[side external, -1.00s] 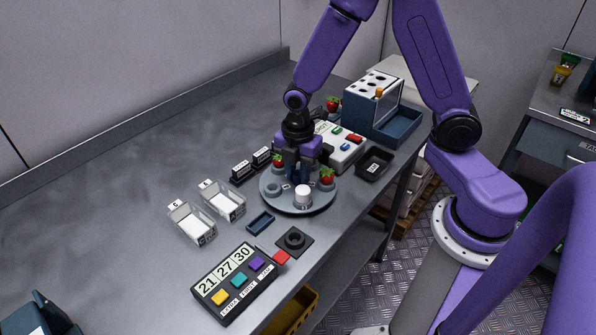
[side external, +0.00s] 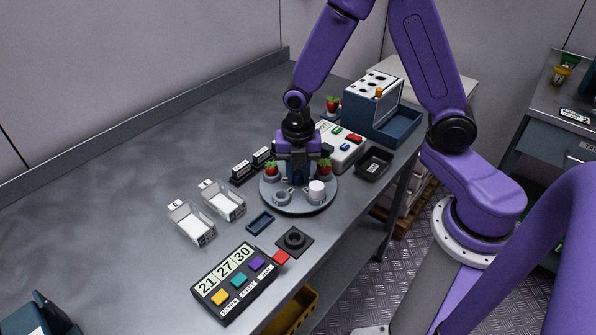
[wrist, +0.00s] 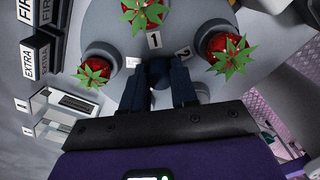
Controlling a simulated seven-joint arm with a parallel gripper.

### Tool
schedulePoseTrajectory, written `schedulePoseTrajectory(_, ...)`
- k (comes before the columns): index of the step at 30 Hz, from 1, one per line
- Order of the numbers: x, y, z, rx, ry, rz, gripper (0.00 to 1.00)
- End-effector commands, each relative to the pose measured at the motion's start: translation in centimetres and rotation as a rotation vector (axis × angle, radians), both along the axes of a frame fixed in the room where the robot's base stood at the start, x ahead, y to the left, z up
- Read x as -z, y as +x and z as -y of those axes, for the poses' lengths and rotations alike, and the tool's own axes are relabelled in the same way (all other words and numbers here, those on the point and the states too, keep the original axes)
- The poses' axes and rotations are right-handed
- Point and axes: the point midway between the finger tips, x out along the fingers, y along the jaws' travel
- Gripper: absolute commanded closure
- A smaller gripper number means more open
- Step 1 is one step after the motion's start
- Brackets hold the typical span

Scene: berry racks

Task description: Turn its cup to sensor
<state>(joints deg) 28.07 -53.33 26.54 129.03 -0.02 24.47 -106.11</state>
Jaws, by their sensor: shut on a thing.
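A round grey turntable (side external: 298,207) stands on the bench with several cups around its edge. One strawberry (side external: 271,168) sits at its left and another strawberry (side external: 324,167) at its right. A white cup (side external: 317,190) is at front right and an empty grey cup (side external: 281,198) at front left. The wrist view shows three berries in cups, among them a middle one (wrist: 145,12), with plates numbered 1 (wrist: 154,40) and 2 (wrist: 184,53). My gripper (side external: 298,178) points down at the centre, shut on a dark central knob (wrist: 157,72), mostly hidden by the fingers. I cannot tell which part is the sensor.
A button panel (side external: 240,284) reading 21, 27, 30 and a black round-holed base (side external: 294,240) lie in front. Two clear bins (side external: 222,201) stand left. A white button box (side external: 346,150), a black tray (side external: 374,163) and a blue-white rack (side external: 370,118) stand behind right.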

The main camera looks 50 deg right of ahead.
Motion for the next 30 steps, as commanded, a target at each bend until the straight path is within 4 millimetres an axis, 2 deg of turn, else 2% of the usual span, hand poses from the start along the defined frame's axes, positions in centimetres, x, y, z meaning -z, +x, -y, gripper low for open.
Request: schedulePoseTrajectory(30, -0.12, 0.13, 0.06, -0.505, 0.001, 0.003, 1.00)
